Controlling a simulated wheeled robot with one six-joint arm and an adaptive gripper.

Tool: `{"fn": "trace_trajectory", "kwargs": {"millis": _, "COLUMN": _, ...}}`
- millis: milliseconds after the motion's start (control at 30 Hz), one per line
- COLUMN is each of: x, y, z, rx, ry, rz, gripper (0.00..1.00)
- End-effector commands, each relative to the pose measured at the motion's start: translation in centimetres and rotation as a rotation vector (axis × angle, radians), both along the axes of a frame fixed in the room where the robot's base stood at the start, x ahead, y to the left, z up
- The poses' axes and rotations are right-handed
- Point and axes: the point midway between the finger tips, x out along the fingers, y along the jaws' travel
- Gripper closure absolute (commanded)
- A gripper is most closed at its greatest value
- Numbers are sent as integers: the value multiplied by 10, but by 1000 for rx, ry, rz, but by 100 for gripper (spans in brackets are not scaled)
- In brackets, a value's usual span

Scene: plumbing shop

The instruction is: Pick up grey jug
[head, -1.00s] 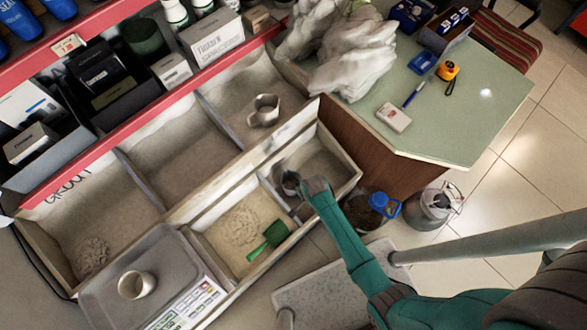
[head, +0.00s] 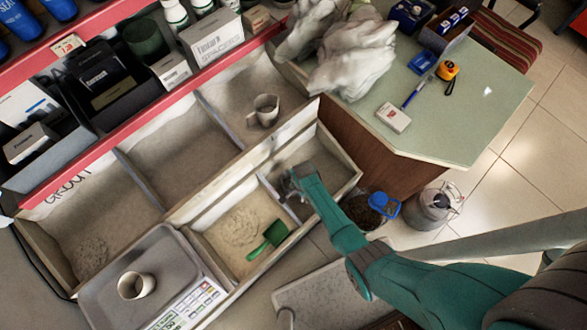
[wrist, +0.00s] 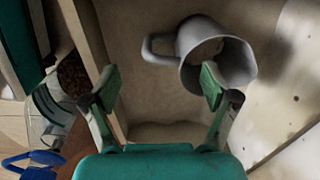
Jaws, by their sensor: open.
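A grey jug (wrist: 228,66) shows in the wrist view, beyond my fingertips and right of centre, its handle toward the left and its round mouth visible. My gripper (wrist: 160,86) is open and empty; its right fingertip overlaps the jug's near side in the picture, and contact cannot be told. In the head view my gripper (head: 290,182) is over the front right bin and hides most of what is under it.
Bin walls and dividers (head: 225,199) surround my gripper. A green scoop (head: 268,240) lies in the sand bin beside it. A scale (head: 95,300) with a cup (head: 136,285) is at lower left. A blue-handled container (head: 362,210) stands on the floor at the right.

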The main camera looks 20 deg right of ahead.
Motion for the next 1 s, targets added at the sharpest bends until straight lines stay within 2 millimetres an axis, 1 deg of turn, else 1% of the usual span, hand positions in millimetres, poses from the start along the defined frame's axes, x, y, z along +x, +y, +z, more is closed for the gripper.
{"fn": "trace_trajectory", "kwargs": {"millis": 400, "x": 5, "y": 3, "z": -37, "rx": 0, "ry": 2, "rz": 0, "gripper": 14}}
{"fn": "trace_trajectory", "kwargs": {"millis": 500, "x": 5, "y": 3, "z": -44, "rx": 0, "ry": 1, "rz": 0, "gripper": 14}}
{"fn": "trace_trajectory", "kwargs": {"millis": 667, "x": 5, "y": 3, "z": -49, "rx": 0, "ry": 0, "rz": 0, "gripper": 14}}
{"fn": "trace_trajectory", "kwargs": {"millis": 900, "x": 5, "y": 3, "z": -50, "rx": 0, "ry": -1, "rz": 0, "gripper": 14}}
{"fn": "trace_trajectory", "kwargs": {"millis": 933, "x": 5, "y": 3, "z": -50, "rx": 0, "ry": -1, "rz": 0, "gripper": 17}}
{"fn": "trace_trajectory", "kwargs": {"millis": 967, "x": 5, "y": 3, "z": -50, "rx": 0, "ry": -1, "rz": 0, "gripper": 24}}
{"fn": "trace_trajectory", "kwargs": {"millis": 1000, "x": 5, "y": 3, "z": -50, "rx": 0, "ry": -1, "rz": 0, "gripper": 34}}
